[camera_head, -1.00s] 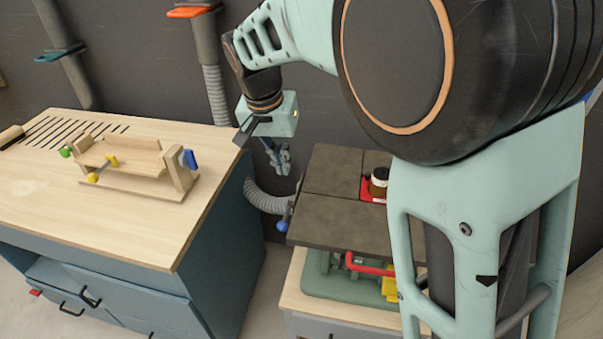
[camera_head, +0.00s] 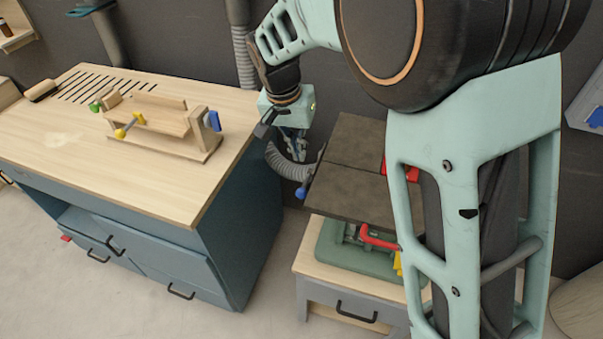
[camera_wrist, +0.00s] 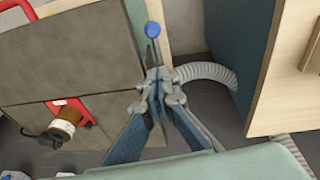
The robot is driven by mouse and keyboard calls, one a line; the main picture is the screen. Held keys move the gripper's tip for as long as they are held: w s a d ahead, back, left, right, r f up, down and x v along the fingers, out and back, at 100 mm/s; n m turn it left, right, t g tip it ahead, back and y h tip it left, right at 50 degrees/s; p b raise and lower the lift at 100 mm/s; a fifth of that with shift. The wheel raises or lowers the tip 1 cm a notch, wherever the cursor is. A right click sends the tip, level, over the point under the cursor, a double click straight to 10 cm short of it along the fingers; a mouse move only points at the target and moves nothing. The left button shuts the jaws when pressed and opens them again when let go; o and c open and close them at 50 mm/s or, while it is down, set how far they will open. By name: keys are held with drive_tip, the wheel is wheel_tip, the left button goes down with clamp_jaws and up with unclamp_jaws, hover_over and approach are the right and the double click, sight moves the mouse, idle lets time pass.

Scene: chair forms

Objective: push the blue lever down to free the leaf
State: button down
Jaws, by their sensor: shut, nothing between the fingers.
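A wooden fixture (camera_head: 150,143) stands on the bench top at left in the head view. The blue lever (camera_head: 214,121) stands upright at its right end post. A light wooden board (camera_head: 160,115), which may be the leaf, lies between the end posts. A yellow knob (camera_head: 120,133) is at the fixture's front and a green knob (camera_head: 95,106) at its left end. My gripper (camera_head: 295,150) hangs to the right of the bench, apart from the lever. In the wrist view my gripper (camera_wrist: 157,78) is shut and empty. The fixture's lever is not visible there.
The wooden bench top (camera_head: 60,150) has clear room in front of the fixture. A machine with a dark table (camera_head: 345,180) and a blue ball handle (camera_head: 302,193) stands right of the bench. A grey hose (camera_head: 283,165) runs between them.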

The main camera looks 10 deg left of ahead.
hover_over(303, 187)
drive_tip(key=w, duration=0.1)
drive_tip(key=s+x, duration=0.1)
drive_tip(key=x, duration=0.4)
drive_tip(key=f, duration=0.1)
drive_tip(key=s+f, duration=0.1)
drive_tip(key=a+f+p, duration=0.1)
drive_tip(key=shift+s+f, duration=0.1)
drive_tip(key=shift+s, duration=0.25)
drive_tip(key=shift+f+b, duration=0.25)
drive_tip(key=shift+b, duration=0.4)
drive_tip(key=shift+s+t, duration=0.2)
drive_tip(key=shift+t, duration=0.1)
